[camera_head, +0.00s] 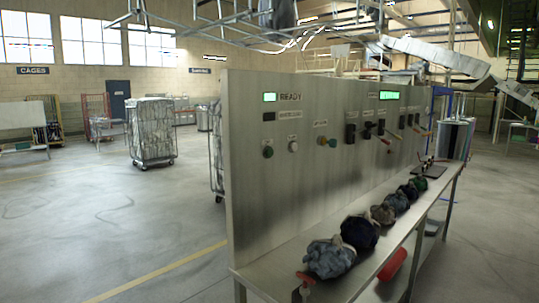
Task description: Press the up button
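A tall grey metal control panel (300,190) stands in the middle, facing right. Further along are several black switches (350,133) and small coloured levers (387,141). The small labels are too blurred to read, so I cannot tell which control is the up button. Neither of my grippers shows.
A metal bench (345,285) runs along the panel's front, carrying several bundled bags (330,257). A red object (304,283) is at its near end, and a red cylinder (393,264) shows at its front side. A wheeled cage (152,132) stands left. Floor right of the bench is clear.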

